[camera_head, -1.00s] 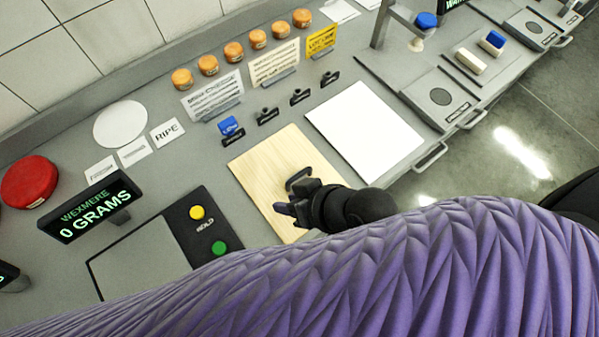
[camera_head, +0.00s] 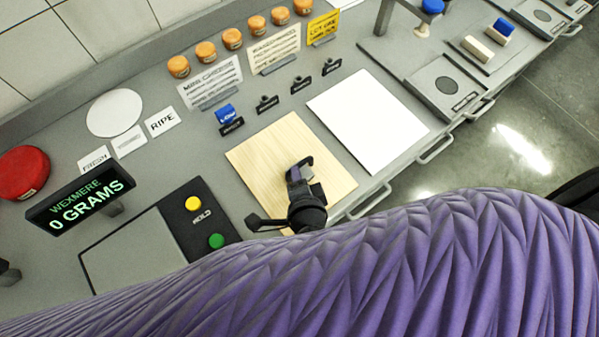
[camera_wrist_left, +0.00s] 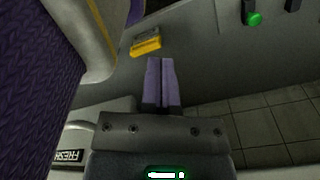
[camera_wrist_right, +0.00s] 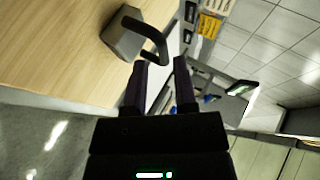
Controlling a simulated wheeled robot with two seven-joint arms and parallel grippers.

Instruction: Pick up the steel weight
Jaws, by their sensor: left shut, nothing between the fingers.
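The steel weight is a grey block with a dark looped handle. It sits on the pale wooden board (camera_head: 262,150) in the head view, partly hidden by my right gripper (camera_head: 297,172). In the right wrist view the weight (camera_wrist_right: 122,40) is at the upper left on the wood. Its handle reaches across just ahead of my right fingertips (camera_wrist_right: 160,65). Those fingers are apart, and I see no clear grip on the handle. My left gripper (camera_wrist_left: 160,65) is shut and empty in the left wrist view, away from the weight; it does not show in the head view.
A scale with a display (camera_head: 85,200) and a yellow and a green button stands left of the board. A white sheet (camera_head: 368,122) lies to its right. Small cheese wheels (camera_head: 232,39) line the back; a red wheel (camera_head: 22,172) is at far left.

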